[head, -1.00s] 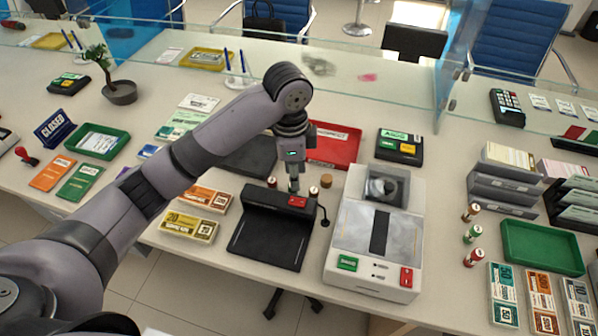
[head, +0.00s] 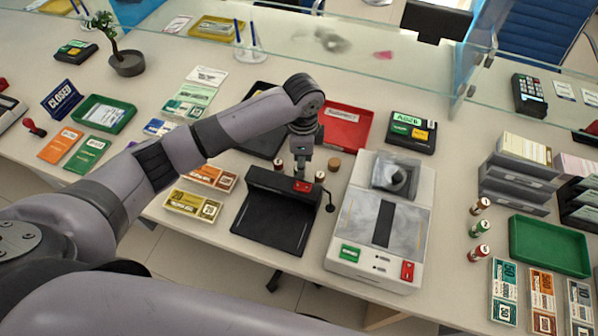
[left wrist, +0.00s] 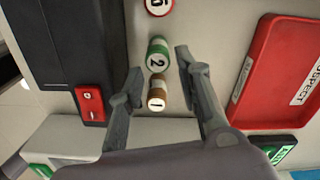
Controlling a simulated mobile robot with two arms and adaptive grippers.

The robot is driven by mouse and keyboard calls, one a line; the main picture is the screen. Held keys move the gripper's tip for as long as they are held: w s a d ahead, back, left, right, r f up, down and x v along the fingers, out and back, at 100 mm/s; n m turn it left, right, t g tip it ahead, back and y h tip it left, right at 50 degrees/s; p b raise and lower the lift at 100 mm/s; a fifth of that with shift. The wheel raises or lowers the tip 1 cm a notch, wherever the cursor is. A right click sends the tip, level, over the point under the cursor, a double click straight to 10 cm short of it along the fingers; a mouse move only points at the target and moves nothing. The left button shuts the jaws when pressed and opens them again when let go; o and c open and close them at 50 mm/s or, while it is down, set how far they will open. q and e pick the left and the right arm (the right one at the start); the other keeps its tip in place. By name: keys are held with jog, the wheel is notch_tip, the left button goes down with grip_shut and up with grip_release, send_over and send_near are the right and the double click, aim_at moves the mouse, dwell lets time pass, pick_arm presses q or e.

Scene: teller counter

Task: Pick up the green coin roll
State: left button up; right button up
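My left gripper (head: 301,172) is just behind the black stand's red button in the head view, pointing down. In the left wrist view it is open (left wrist: 159,63), with a finger on either side of a green coin roll (left wrist: 159,54) marked 2. That roll is hidden behind the gripper in the head view. A brown roll (left wrist: 157,93) marked 1 and a red roll (left wrist: 160,6) marked 5 stand in line with it. A second green roll (head: 476,229) stands at the right of the counter. My right gripper is out of view.
The black stand (head: 270,222) is in front of the rolls, the red tray (head: 345,128) behind them. A grey-white machine (head: 381,225) stands to the right, near a small cork-coloured piece (head: 334,164). A green tray (head: 550,247) lies further right.

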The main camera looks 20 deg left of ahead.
pick_arm(q)
jog(key=shift+a+f, duration=0.1)
jog(key=shift+f, duration=0.15)
jog(key=f, duration=0.2)
jog(key=f+p, duration=0.1)
jog(key=shift+s+a+f, duration=0.1)
jog(key=shift+a+f, duration=0.15)
jog(key=shift+a, duration=0.05)
jog(key=shift+f, duration=0.65)
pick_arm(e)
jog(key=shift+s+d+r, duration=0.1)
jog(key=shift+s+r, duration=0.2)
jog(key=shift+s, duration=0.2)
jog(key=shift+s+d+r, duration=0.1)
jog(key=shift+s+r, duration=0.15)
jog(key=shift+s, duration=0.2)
pick_arm(q)
jog(key=shift+c, duration=0.4)
jog(key=shift+c, duration=1.2)
grip_shut()
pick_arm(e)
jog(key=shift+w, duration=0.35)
